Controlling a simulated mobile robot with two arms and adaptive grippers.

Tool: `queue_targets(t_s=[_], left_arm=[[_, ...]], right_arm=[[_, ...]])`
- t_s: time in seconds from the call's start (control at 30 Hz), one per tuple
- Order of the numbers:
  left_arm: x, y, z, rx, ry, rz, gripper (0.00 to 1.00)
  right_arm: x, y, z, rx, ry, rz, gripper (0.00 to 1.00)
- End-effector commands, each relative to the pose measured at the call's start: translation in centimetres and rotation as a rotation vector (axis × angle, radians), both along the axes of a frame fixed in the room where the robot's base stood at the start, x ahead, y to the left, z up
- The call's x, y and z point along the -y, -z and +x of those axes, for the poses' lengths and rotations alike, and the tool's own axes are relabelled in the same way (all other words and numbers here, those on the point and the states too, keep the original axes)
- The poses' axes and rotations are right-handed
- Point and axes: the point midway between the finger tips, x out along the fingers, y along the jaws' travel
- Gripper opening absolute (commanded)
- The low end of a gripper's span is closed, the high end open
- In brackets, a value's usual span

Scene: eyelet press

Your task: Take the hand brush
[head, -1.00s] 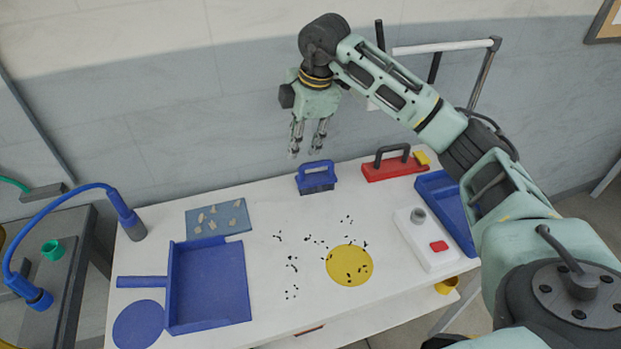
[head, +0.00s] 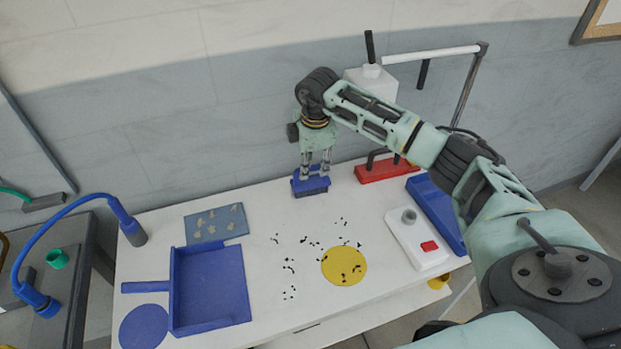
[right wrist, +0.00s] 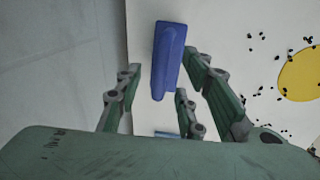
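The blue hand brush (head: 311,187) stands on the white table near its back edge. My right gripper (head: 315,172) points down over it, its fingers at the handle on top. In the right wrist view the brush (right wrist: 168,62) lies between the spread fingers of the gripper (right wrist: 165,82), with gaps visible on both sides, so the gripper looks open. The fingers hide part of the handle in the head view. My left gripper is not in view.
A red tool (head: 385,172) with a black handle stands just right of the brush. A blue dustpan (head: 210,287), a yellow disc (head: 344,266) with dark bits around it, and a white box with a red button (head: 418,238) lie nearer. The table between brush and disc is mostly clear.

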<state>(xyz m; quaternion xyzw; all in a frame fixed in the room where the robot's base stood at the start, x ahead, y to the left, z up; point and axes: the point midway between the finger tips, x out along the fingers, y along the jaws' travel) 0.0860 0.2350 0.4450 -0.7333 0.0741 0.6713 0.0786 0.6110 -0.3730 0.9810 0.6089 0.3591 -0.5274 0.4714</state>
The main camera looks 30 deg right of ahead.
Motion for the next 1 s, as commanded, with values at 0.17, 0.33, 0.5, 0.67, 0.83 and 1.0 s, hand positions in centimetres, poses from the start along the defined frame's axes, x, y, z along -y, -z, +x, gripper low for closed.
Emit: queue_targets(t_s=[0.17, 0.33, 0.5, 0.67, 0.83, 1.0], left_arm=[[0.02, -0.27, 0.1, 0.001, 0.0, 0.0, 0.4], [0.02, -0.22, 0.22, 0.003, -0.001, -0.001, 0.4], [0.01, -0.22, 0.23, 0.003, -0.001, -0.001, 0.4], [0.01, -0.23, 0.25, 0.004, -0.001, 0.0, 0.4], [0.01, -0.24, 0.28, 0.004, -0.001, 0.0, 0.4], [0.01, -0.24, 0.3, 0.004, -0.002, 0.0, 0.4]], right_arm=[[0.02, 0.95, 0.14, 0.0, 0.0, 0.0, 0.36], [0.02, 0.95, 0.14, 0.0, 0.0, 0.001, 0.35], [0.03, 0.93, 0.14, 0.0, 0.0, 0.001, 0.2], [0.04, 0.91, 0.15, 0.0, 0.0, 0.001, 0.06], [0.04, 0.9, 0.14, 0.0, 0.0, 0.001, 0.0], [0.04, 0.89, 0.15, 0.0, 0.0, 0.001, 0.0]])
